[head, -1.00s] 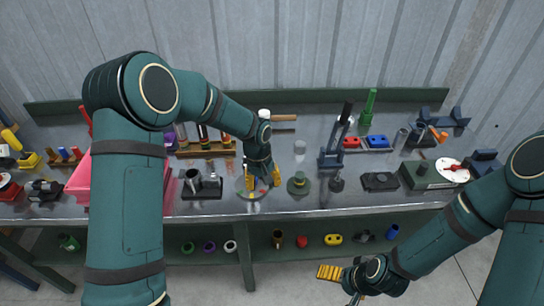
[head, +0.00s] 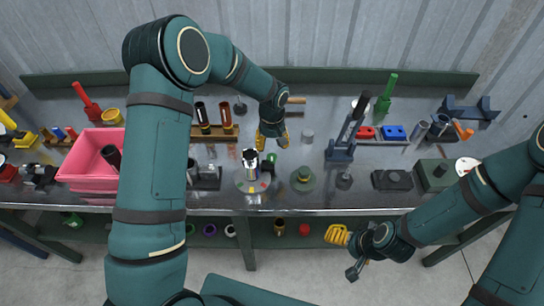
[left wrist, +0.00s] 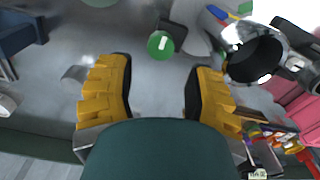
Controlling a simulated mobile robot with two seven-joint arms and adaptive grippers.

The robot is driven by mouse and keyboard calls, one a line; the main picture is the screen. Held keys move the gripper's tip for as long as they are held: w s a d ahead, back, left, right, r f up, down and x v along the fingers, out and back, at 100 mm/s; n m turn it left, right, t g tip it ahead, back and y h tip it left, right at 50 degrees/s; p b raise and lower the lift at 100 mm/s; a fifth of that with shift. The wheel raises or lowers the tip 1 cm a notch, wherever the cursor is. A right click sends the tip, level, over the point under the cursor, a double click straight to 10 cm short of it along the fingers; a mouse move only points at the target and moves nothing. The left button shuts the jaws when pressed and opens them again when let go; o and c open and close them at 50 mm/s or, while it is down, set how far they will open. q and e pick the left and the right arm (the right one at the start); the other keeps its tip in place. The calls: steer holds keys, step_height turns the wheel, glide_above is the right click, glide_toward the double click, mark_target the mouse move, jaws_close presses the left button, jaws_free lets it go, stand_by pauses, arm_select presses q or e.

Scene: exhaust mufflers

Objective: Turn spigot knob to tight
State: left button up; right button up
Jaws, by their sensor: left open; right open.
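A green round knob (left wrist: 161,45) with a white mark lies just beyond and between my left fingertips in the left wrist view. In the head view the small green knob (head: 271,158) sits beside an upright metal cylinder (head: 250,160) with a dark open top. The cylinder stands over a round base with coloured marks (head: 252,186). It shows at the right of the left wrist view (left wrist: 256,58). My left gripper (head: 272,140) is open and empty, behind the knob, not visibly touching it. My right gripper (head: 346,253) is open, in front of the bench.
A pink bin (head: 83,172) stands to the left. A green round-topped part (head: 303,178) and a dark lever press (head: 341,150) stand to the right. A rack of tubes (head: 214,128) is at the back left.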

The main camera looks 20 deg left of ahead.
mark_target(272, 157)
arm_select(q)
step_height(272, 157, down, 7)
steer(key=shift+a+f, duration=0.1)
stand_by(0.4)
jaws_close()
